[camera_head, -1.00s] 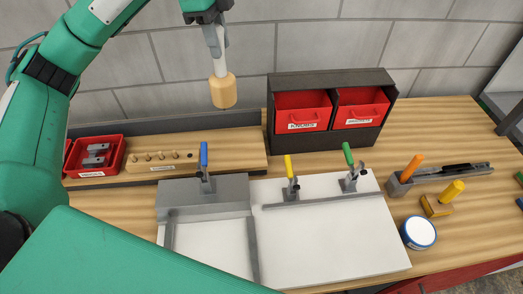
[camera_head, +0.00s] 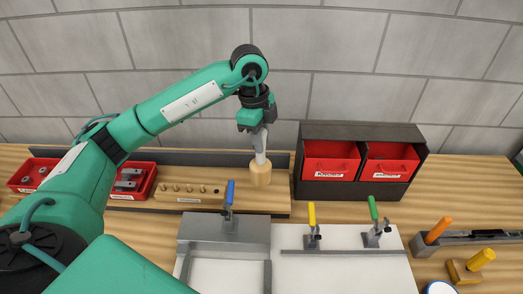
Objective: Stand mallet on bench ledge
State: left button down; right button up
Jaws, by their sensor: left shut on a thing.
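My left gripper (camera_head: 259,130) points down at the back of the bench and is shut on the mallet. The mallet (camera_head: 261,174) has a pale wooden head, hanging below the fingers and close to upright. Its head overlaps the right end of the wooden bench ledge (camera_head: 232,203) in the camera_head view. I cannot tell whether the head touches the ledge. The fingers hide part of the handle. My right gripper is not in view.
Several small knobs stand on the ledge's left part. Red bins (camera_head: 131,180) sit further left. A dark cabinet (camera_head: 361,132) with two red drawers stands just right of the mallet. Blue, yellow and green clamp handles (camera_head: 229,192) rise in front.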

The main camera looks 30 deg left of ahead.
aim_at(263, 164)
pick_arm(q)
notch_tip(263, 164, down, 2)
jog(key=shift+f, duration=0.1)
notch_tip(263, 164, down, 3)
jog(key=shift+p, duration=0.65)
jog(key=shift+f, duration=0.3)
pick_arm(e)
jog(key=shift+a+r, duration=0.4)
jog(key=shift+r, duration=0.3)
pick_arm(q)
jog(key=c, duration=1.1)
grip_release()
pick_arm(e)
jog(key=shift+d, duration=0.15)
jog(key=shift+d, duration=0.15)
